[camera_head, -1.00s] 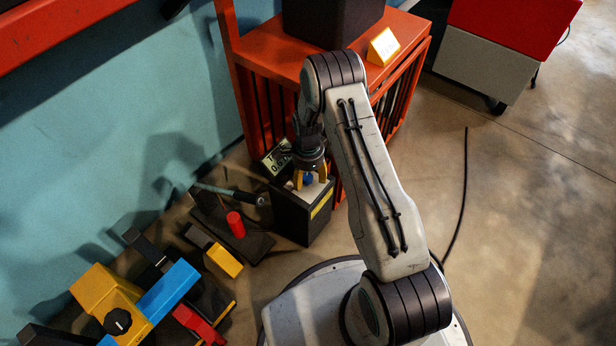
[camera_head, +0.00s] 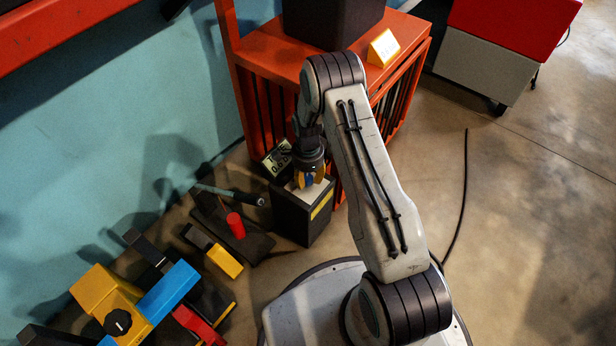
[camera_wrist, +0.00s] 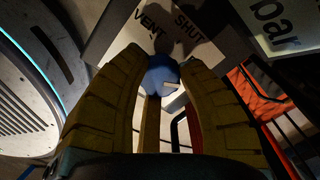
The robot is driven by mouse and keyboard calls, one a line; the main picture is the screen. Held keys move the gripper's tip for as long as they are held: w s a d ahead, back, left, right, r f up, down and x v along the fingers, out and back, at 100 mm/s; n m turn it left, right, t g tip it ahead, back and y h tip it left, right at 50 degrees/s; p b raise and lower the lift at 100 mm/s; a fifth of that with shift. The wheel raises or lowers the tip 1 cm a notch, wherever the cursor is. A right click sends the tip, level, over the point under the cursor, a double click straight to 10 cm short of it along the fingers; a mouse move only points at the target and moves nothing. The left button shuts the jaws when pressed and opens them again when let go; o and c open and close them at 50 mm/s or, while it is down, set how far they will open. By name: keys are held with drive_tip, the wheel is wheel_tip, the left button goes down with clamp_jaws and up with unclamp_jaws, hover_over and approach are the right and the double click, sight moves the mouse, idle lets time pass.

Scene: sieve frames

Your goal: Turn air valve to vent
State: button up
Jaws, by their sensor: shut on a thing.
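The air valve is a blue knob (camera_wrist: 160,75) on the pale top plate (camera_wrist: 118,28) of a dark box (camera_head: 296,217) with a yellow label. In the wrist view the plate carries the words VENT and SHUT beyond the knob. My gripper (camera_head: 309,178) points down over the box, and its yellow fingers (camera_wrist: 160,85) are shut on the knob from both sides. The fingers and their shadow hide parts of the knob and plate, so I cannot tell which word it points to. A digital display (camera_head: 277,158) stands behind the box; its "bar" lettering shows in the wrist view (camera_wrist: 275,25).
An orange slatted rack (camera_head: 262,62) stands right behind the box. Left of it are a tool with a grey handle (camera_head: 232,194), a red cylinder (camera_head: 235,225), a yellow block (camera_head: 225,262) and a blue block (camera_head: 168,290). Open floor (camera_head: 540,220) lies to the right.

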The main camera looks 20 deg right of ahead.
drive_tip(key=shift+w+d+n, duration=0.1)
drive_tip(key=shift+d+n, duration=0.05)
drive_tip(key=shift+n, duration=0.35)
drive_tip(key=n, duration=0.5)
drive_tip(key=shift+w, duration=0.15)
drive_tip(key=n, duration=0.6)
drive_tip(key=shift+w+b, duration=0.1)
drive_tip(key=shift+b, duration=0.25)
drive_tip(key=n, duration=0.5)
drive_tip(key=shift+n, duration=0.4)
drive_tip(key=n, duration=0.5)
drive_tip(key=shift+a+n, duration=0.3)
drive_tip(key=shift+n, duration=0.3)
drive_tip(key=o, duration=1.2)
drive_tip(key=shift+a, duration=0.1)
